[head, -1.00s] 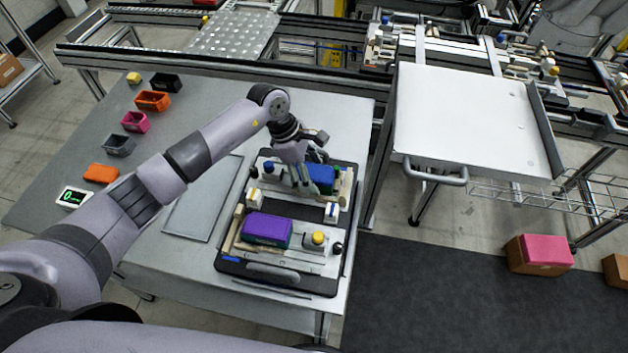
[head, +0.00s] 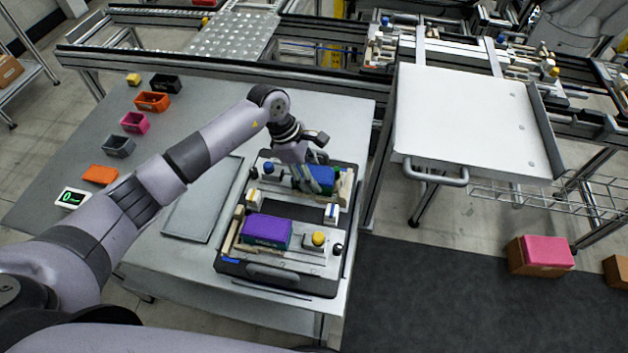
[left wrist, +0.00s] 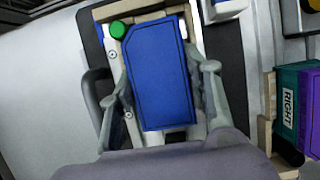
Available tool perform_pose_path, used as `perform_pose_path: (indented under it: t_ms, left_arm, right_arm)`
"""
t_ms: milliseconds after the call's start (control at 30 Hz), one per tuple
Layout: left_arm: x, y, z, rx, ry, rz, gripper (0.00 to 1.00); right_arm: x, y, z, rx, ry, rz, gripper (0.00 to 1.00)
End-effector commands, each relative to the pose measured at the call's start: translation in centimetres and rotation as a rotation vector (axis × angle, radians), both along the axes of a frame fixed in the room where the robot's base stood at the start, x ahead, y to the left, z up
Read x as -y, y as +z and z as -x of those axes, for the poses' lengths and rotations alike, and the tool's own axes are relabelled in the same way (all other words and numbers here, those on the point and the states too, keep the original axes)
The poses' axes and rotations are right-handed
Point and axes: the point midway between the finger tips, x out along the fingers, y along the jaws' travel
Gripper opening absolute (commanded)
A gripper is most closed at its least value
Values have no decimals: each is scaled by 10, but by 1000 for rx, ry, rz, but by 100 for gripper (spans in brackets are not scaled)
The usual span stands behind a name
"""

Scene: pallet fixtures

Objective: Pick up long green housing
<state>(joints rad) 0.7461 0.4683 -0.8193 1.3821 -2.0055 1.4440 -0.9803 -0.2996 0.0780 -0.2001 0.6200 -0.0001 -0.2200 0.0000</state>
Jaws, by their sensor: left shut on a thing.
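A long housing with a blue top (head: 322,177) and a little green on its side sits in the far half of the black pallet fixture (head: 275,287). My left gripper (head: 306,182) is over it and shut on it. In the left wrist view the fingers (left wrist: 160,92) lie along both long sides of the blue top (left wrist: 158,70). I cannot tell whether it is lifted off its seat. My right gripper is not in view.
A yellow-topped knob (head: 318,238) and small white blocks stand around the housings. A flat grey tray (head: 203,200) lies left of the fixture. Several coloured bins, one orange (head: 153,101), line the table's left side. A white cart top (head: 465,120) is at right.

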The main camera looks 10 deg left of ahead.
Motion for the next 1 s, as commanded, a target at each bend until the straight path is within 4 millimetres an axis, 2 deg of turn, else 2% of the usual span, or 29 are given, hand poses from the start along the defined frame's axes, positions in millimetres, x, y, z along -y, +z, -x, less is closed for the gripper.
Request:
perform_pose_path:
  t_ms: [300,667,767,867,1000]
  left_arm:
    - [1,0,0,0,-1,1,13]
    - [1,4,0,0,-1,2,13]
    - [1,9,0,-1,0,3,13]
    - [0,17,-2,5,-2,2,13]
    - [0,45,-2,7,-2,1,13]
  right_arm:
    - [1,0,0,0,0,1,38]
    - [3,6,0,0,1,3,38]
    - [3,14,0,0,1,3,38]
    - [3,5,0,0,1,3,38]
    - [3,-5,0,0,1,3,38]
